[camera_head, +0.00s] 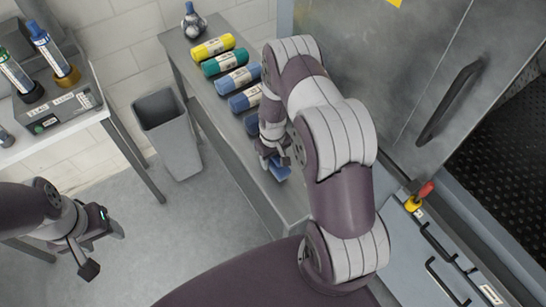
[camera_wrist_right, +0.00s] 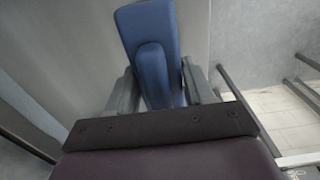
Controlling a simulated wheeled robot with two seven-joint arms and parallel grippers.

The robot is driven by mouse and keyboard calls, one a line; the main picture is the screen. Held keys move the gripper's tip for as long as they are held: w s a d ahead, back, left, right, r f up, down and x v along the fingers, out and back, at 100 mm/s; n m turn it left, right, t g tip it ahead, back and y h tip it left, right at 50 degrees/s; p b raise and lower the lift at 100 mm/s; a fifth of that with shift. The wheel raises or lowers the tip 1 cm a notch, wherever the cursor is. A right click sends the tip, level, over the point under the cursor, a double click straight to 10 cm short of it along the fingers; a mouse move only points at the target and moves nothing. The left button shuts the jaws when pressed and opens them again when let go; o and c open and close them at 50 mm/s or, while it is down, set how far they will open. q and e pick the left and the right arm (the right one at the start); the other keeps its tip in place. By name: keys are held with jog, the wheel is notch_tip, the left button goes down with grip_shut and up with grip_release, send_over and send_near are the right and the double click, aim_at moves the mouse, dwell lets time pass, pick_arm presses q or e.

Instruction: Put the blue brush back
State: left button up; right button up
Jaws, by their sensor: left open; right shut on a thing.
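The blue brush (camera_wrist_right: 148,32) is between the two fingers of my right gripper (camera_wrist_right: 160,88) in the right wrist view. In the head view my right gripper (camera_head: 274,157) is over the near end of the long grey bench, shut on the brush, and a blue part of it (camera_head: 280,168) shows below the fingers. Much of the brush is hidden there by my arm. My left gripper (camera_head: 99,250) is open and empty over the floor at the lower left.
Yellow (camera_head: 213,47), green (camera_head: 225,62) and blue (camera_head: 238,79) rolls lie in a row on the grey bench (camera_head: 262,198), with a spray bottle (camera_head: 193,22) behind. A grey bin (camera_head: 168,132) stands left of it. A steel cabinet (camera_head: 375,60) is at right.

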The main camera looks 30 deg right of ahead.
jog(key=shift+w+d+f, duration=0.1)
jog(key=shift+w+f, duration=0.1)
jog(key=shift+f, duration=0.85)
jog(key=shift+w+f, duration=0.1)
jog(key=shift+f, duration=0.15)
jog(key=o, duration=1)
jog(key=shift+s, duration=0.2)
pick_arm(q)
jog(key=shift+w+r, duration=0.2)
pick_arm(e)
jog(key=shift+w, duration=0.1)
